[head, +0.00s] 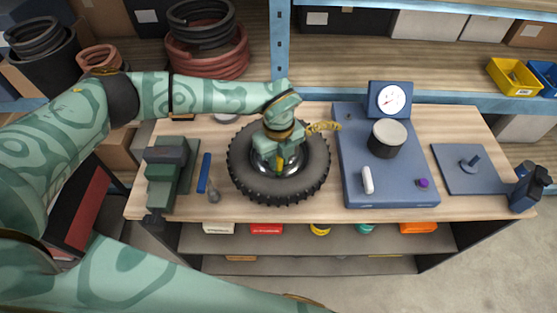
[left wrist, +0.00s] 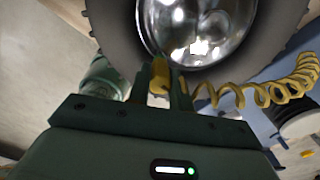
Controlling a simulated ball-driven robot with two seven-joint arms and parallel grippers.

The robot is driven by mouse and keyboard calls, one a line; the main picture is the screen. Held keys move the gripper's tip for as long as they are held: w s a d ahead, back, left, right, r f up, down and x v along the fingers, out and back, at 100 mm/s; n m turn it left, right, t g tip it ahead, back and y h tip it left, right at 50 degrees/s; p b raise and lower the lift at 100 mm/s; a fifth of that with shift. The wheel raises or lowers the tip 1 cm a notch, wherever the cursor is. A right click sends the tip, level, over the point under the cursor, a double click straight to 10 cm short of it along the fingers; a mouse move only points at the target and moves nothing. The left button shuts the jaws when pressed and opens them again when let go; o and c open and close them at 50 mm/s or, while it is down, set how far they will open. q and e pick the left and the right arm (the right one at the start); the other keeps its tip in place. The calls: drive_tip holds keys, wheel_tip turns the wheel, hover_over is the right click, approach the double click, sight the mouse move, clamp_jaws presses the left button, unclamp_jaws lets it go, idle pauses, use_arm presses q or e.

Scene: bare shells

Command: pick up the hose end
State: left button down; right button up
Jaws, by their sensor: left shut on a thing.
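The yellow hose end (left wrist: 159,75) is between the two fingers of my left gripper (left wrist: 170,85) in the left wrist view. The gripper is shut on it. A yellow coiled hose (left wrist: 265,91) runs from it to the right; in the head view the coil (head: 322,127) shows near the blue panel. In the head view my left gripper (head: 279,168) is over the metal hub of a black tyre (head: 245,183) lying on the bench. Whether the hose end touches the hub cannot be told. My right gripper is not in view.
A blue panel (head: 387,187) with a gauge (head: 390,99) and a dark cylinder with a grey top (head: 388,138) is right of the tyre. A green vise (head: 168,173) and a blue-handled tool (head: 204,173) are left. The bench front edge is clear.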

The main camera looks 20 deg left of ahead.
use_arm(q)
drive_tip(key=shift+r, duration=0.1)
drive_tip(key=shift+r, duration=0.2)
wheel_tip(320, 180, up, 2)
drive_tip(key=shift+w+r+b, duration=0.1)
drive_tip(key=shift+r+b, duration=0.05)
drive_tip(key=shift+b, duration=0.35)
drive_tip(key=s+d+r+b, duration=0.2)
drive_tip(key=d+r+b, duration=0.1)
drive_tip(key=d+r, duration=0.7)
drive_tip(key=d, duration=0.4)
drive_tip(key=shift+s+b, duration=0.2)
drive_tip(key=shift+b, duration=0.2)
drive_tip(key=shift+r, duration=0.1)
